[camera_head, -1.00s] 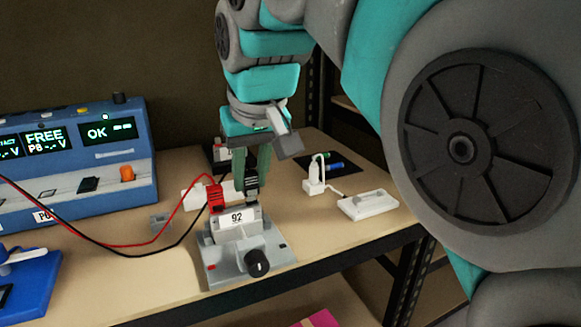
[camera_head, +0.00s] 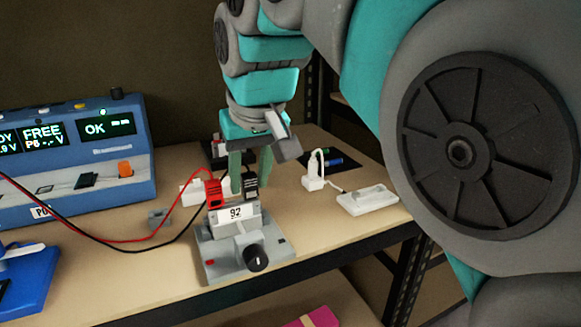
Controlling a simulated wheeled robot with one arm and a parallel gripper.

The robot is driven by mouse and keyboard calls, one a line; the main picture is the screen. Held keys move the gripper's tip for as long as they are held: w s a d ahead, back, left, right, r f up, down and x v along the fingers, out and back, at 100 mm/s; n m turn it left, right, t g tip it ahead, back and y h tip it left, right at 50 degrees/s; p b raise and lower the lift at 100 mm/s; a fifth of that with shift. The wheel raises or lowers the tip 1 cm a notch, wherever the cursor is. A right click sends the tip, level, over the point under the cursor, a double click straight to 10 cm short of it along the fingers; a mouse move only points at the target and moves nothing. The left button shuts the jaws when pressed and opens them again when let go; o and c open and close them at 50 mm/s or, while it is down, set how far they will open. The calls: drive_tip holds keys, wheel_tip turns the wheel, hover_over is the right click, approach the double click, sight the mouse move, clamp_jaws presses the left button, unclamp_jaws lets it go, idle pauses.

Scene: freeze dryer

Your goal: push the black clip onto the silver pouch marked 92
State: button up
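The silver pouch marked 92 (camera_head: 235,217) sits in a grey holder (camera_head: 243,259) with a black knob at the bench's front edge. The black clip (camera_head: 251,187) stands upright at the right of the pouch's top edge and appears seated on it. A red clip (camera_head: 213,194) sits at the left of the same edge, with a red lead. My gripper (camera_head: 250,180) is just above the pouch, fingers pointing down and spread apart.
A blue instrument (camera_head: 75,155) with lit screens reading "FREE" and "OK" stands at the left. Red and black leads cross the bench. A white device (camera_head: 367,200) lies to the right. A blue tray (camera_head: 25,282) is at front left. The bench edge is close in front.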

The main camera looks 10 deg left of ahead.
drive_tip(key=o, duration=0.3)
drive_tip(key=shift+r, duration=0.15)
